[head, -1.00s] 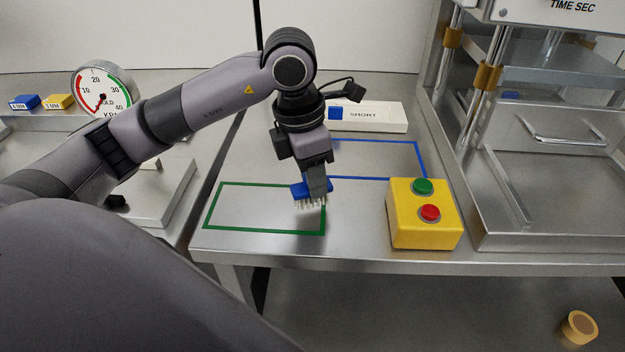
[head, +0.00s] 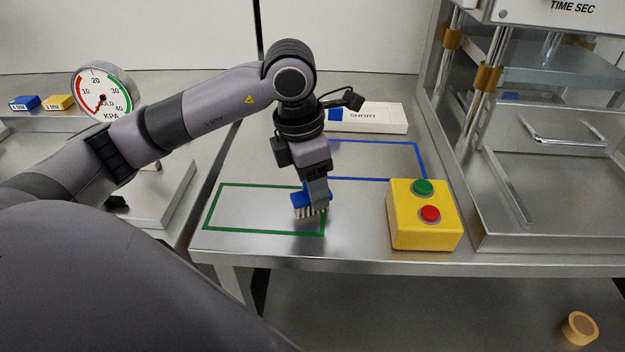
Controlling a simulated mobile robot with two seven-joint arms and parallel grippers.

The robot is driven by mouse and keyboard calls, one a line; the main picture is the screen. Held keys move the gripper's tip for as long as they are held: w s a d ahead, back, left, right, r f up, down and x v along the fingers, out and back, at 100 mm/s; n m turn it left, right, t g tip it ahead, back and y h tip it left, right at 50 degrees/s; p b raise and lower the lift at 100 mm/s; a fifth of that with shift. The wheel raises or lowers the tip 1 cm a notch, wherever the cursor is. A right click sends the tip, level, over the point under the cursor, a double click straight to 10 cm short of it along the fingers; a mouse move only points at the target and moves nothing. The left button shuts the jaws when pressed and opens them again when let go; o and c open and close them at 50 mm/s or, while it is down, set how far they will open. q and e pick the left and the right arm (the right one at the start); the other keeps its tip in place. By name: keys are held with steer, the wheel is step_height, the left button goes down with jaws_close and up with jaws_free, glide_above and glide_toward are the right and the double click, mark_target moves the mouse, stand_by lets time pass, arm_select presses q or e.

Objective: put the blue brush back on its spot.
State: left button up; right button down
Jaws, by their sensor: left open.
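The blue brush (head: 299,202) is bristles down at the right end of the green outline (head: 240,231) on the metal table. Its pale bristles seem to meet the table. My left gripper (head: 318,194) points down at the brush from above. Its jaws are open, with the fingers still at the brush's back and hiding part of it. A blue outline (head: 420,160) lies behind and to the right, partly hidden by my left arm. My right gripper is not in view.
A yellow box (head: 408,222) with green and red buttons stands right of the brush. A white block marked SHORT (head: 385,118) lies at the back. A metal press frame (head: 470,110) stands at the right. A round gauge (head: 101,92) is at the left. The left part of the green outline is bare.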

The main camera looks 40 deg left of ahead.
mark_target(301, 196)
arm_select(q)
step_height(301, 196, up, 12)
steer(key=s+a+p, duration=0.1)
steer(key=shift+s+f, duration=0.15)
steer(key=shift+s, duration=0.05)
steer(key=shift+s, duration=0.1)
stand_by(0.5)
